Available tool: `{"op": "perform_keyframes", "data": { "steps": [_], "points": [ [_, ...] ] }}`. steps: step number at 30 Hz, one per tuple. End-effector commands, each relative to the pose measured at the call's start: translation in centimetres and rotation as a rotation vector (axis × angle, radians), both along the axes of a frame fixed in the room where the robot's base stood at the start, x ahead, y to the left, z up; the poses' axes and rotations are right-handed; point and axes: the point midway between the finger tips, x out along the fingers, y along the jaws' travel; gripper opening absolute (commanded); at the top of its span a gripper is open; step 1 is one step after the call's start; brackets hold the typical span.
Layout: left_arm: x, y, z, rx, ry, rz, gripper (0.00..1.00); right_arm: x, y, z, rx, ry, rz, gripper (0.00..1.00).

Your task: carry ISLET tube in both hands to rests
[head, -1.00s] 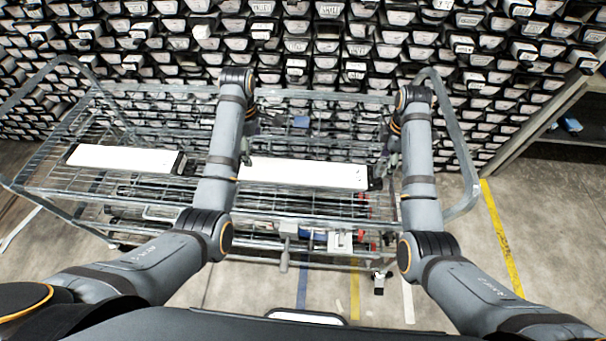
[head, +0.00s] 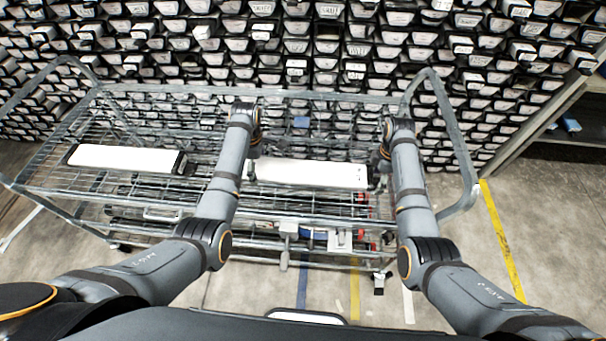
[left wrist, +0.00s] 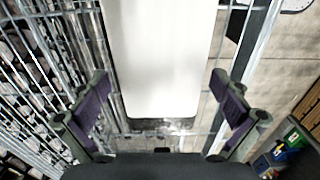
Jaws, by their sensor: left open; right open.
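A long white tube (head: 310,173) with black ends lies level across the right half of the wire cart's top; I cannot read a name on it. My left gripper (head: 253,150) is at its left end, partly hidden behind my wrist. In the left wrist view, the open left gripper (left wrist: 163,100) has one finger either side of the white tube (left wrist: 160,60), with visible gaps to both. My right gripper (head: 380,160) is open at the tube's right end, mostly hidden by my arm.
A second white tube (head: 125,158) lies on the cart's left half. The wire cart (head: 70,198) has raised end rails, the right one (head: 462,195) close to my right arm. A wall of stacked black-and-white boxes (head: 330,50) stands behind.

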Motion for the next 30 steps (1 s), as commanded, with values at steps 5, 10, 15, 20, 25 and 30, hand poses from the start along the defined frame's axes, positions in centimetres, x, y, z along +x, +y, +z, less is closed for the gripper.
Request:
{"op": "perform_keyframes", "data": {
  "steps": [5, 10, 15, 20, 25, 30],
  "points": [
    [-0.01, 0.02, -0.69, 0.0, 0.0, 0.0, 1.0, 0.0, -0.02, -0.67, 0.0, -0.001, -0.001, 0.64],
    [-0.01, 0.02, -0.7, 0.0, 0.0, 0.0, 1.0, -0.01, -0.02, -0.69, 0.0, -0.001, -0.001, 0.64],
    [-0.01, 0.03, -0.69, 0.0, 0.0, 0.0, 0.84, -0.01, -0.02, -0.67, 0.0, -0.001, -0.001, 0.48],
    [0.0, 0.02, -0.67, 0.0, -0.001, 0.0, 0.62, -0.01, -0.02, -0.66, 0.0, -0.001, -0.001, 0.26],
    [0.01, 0.02, -0.66, 0.0, -0.001, 0.0, 0.39, 0.0, -0.02, -0.66, 0.0, -0.001, -0.001, 0.03],
    [0.02, 0.02, -0.65, 0.0, -0.001, 0.0, 0.23, 0.0, -0.01, -0.65, 0.0, -0.001, -0.001, 0.0]
  ]
}}
